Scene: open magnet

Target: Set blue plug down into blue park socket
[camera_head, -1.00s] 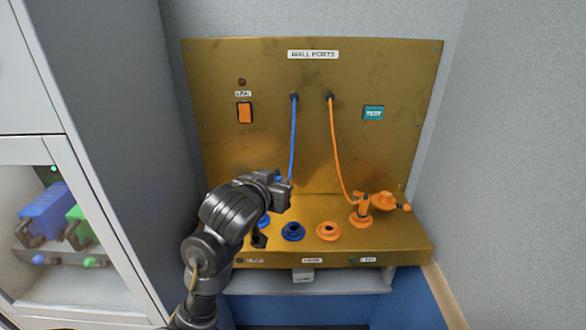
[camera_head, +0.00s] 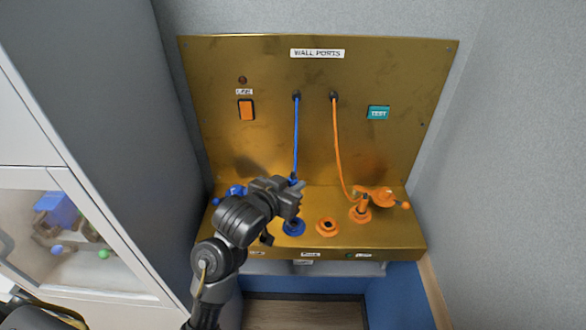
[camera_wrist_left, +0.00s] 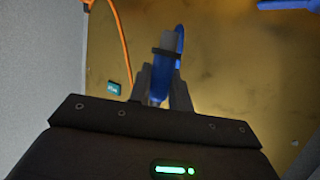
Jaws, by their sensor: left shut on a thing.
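My left gripper (camera_head: 293,197) is shut on the blue plug (camera_wrist_left: 158,88), which sits between its fingers in the left wrist view. In the head view the gripper hides most of the plug, and the blue cable (camera_head: 296,135) runs up from it to the wall panel. A blue ring socket (camera_head: 293,228) lies on the brass ledge (camera_head: 395,240) just below the gripper in the picture. The gap between plug and socket cannot be judged. My arm covers the ledge left of this socket. My right gripper is not in view.
An empty orange socket (camera_head: 327,227) lies to the right, and an orange plug (camera_head: 361,207) stands in another beside an orange handled fitting (camera_head: 378,194). A blue fitting (camera_head: 235,191) is at the ledge's left. A cabinet (camera_head: 75,235) stands at left.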

